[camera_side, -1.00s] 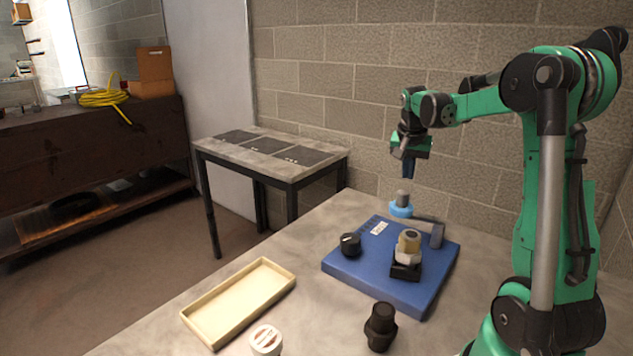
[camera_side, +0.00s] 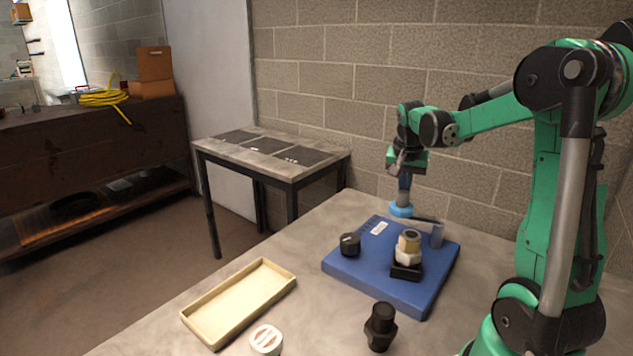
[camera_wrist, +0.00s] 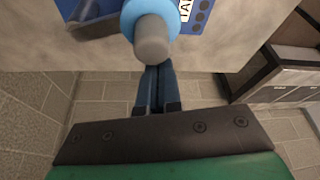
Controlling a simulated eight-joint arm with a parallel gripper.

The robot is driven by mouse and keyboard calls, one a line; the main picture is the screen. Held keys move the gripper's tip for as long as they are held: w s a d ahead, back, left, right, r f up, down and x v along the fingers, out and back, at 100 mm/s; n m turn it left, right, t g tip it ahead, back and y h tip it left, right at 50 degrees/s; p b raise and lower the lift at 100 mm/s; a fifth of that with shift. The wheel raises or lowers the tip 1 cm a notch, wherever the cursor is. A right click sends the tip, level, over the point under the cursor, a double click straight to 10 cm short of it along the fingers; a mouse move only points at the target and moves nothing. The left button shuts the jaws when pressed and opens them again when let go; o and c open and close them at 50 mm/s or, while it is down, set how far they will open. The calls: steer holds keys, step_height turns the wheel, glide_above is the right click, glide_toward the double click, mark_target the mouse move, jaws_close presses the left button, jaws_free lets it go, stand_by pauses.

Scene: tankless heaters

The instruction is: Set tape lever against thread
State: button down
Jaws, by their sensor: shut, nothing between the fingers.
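The tape lever (camera_side: 424,219) is a grey arm running from a grey post (camera_side: 437,234) at the far right of the blue panel (camera_side: 375,274). A light-blue roll (camera_side: 401,210) with a grey peg sits at its outer end, beyond the panel's far edge. The roll (camera_wrist: 170,14) and peg (camera_wrist: 152,38) also show in the wrist view. The thread appears to be the brass-topped white fitting (camera_side: 409,246) in a black block on the panel. My gripper (camera_side: 404,200) is shut and empty, pointing down beside the peg; contact cannot be told. Its blue fingers (camera_wrist: 155,72) end close behind the peg.
A black knob (camera_side: 350,244) sits on the panel. A cream tray (camera_side: 240,304), a white round cap (camera_side: 266,340) and a black fitting (camera_side: 380,326) stand nearer on the table. A block wall (camera_side: 470,110) rises behind.

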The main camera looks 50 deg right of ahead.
mark_target(407, 200)
steer(key=shift+a, duration=0.1)
steer(key=shift+s+a+n+t, duration=0.15)
steer(key=shift+a+n+t, duration=0.25)
steer(key=shift+a+n, duration=0.6)
steer(key=a+n, duration=0.1)
steer(key=n, duration=0.1)
steer(key=s+n, duration=0.1)
steer(key=shift+a+n+t+y, duration=0.4)
steer(key=shift+s+a+n+y, duration=0.3)
steer(key=shift+s+a+n, duration=0.2)
steer(key=shift+n, duration=0.5)
steer(key=shift+s+a+t, duration=0.3)
steer(key=shift+a, duration=0.2)
steer(key=shift+s, duration=0.1)
